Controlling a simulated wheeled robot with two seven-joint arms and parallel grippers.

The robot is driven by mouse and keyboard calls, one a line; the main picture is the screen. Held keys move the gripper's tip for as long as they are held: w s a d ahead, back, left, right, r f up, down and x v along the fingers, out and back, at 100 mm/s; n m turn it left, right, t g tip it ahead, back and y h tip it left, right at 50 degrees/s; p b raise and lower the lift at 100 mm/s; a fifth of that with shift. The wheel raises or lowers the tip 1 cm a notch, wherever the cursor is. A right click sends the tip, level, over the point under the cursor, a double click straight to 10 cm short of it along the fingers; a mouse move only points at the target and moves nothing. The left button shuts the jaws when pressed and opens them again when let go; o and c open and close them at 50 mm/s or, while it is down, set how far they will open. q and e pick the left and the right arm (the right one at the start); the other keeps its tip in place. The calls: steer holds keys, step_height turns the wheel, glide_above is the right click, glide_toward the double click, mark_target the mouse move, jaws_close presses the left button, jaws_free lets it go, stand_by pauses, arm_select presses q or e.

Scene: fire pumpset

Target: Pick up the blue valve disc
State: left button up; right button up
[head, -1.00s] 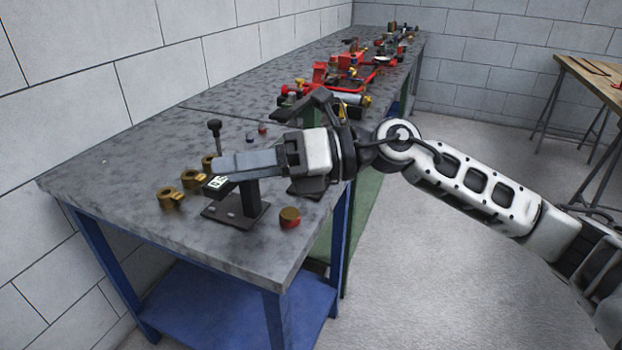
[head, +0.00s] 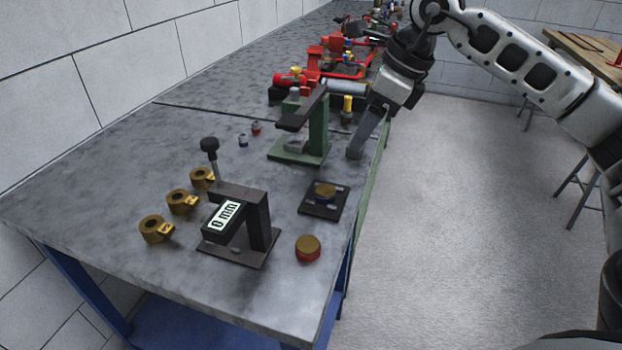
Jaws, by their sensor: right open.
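A brass-topped disc with a blue lower rim (head: 325,191), which looks like the blue valve disc, sits on a small dark square plate (head: 334,211) near the bench's right edge. My right gripper (head: 357,150) points down by the bench's right edge, farther back than the disc and apart from it. It is open, though its fingers overlap in this view, and nothing shows between them. A similar brass-topped disc with a red rim (head: 308,249) lies nearer the front. My left gripper is out of view.
A dark gauge stand (head: 258,225) reading "0 mm" stands left of the disc. Several brass fittings (head: 182,202) lie farther left. A green stand (head: 318,130) with a dark lever rises close left of my gripper. Red pump parts (head: 335,62) fill the bench behind.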

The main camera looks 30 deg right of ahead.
glide_above(325, 189)
steer(key=s+d, duration=0.2)
step_height(325, 189, down, 9)
steer(key=shift+s+d+r, duration=0.1)
steer(key=shift+s+r, duration=0.05)
steer(key=shift+r, duration=0.05)
steer(key=shift+a+p+x, duration=0.2)
steer(key=shift+p+x, duration=0.4)
steer(key=shift+x, duration=2.25)
steer(key=shift+r, duration=0.15)
steer(key=c, duration=1.2)
